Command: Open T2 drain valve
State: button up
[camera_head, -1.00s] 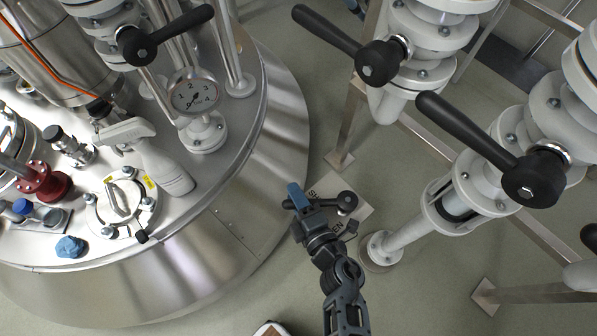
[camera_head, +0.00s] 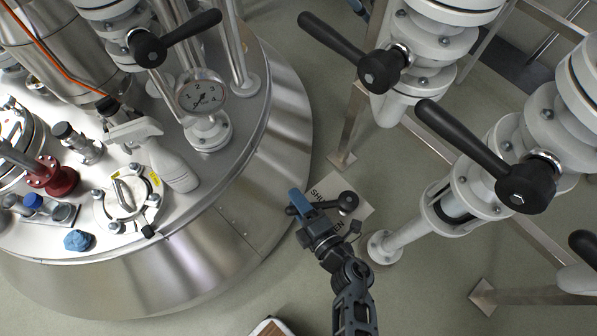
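A small black lever valve (camera_head: 347,203) sits low beside the tank, over a pale plate (camera_head: 358,218) lettered "SHUT" and "OPEN", partly covered. Its lever points left in the picture, and its tip shows just left of my gripper. No T2 tag is readable. My gripper (camera_head: 303,205), with a blue finger, is at the lever's outer part and overlaps it in the picture. The second finger is hidden or too dark to make out. I cannot tell whether the fingers touch or grip the lever.
A round steel tank (camera_head: 215,240) fills the left, carrying a gauge (camera_head: 201,96), a spray bottle (camera_head: 170,165) and a blue crumpled item (camera_head: 78,240). White pipes with large black levers (camera_head: 465,145) stand at right. Open floor (camera_head: 420,295) lies at lower right.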

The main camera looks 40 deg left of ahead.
jog(key=shift+o, duration=0.3)
jog(key=shift+r, duration=0.1)
jog(key=shift+d, duration=0.15)
jog(key=p+v, duration=0.2)
jog(key=v, duration=0.5)
jog(key=shift+d, duration=0.2)
